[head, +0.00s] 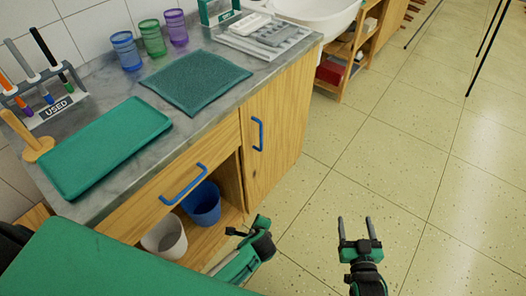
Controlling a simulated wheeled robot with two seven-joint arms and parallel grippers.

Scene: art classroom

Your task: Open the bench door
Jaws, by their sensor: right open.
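The wooden bench door (282,118) is on the right part of the bench front and looks shut, flush with the front. Its blue upright handle (258,134) is near the door's left edge. My right gripper (359,228) is open and empty, with its two grey fingers apart. It is over the floor, to the right of and below the door in the picture, clear of the handle. A green and black part of my arm (245,258) shows in front of the bench.
A drawer with a blue handle (184,185) is left of the door. Under it, an open space holds a blue bucket (203,203) and a white bucket (164,238). A green tray (105,145) and a teal mat (196,82) lie on the bench top.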

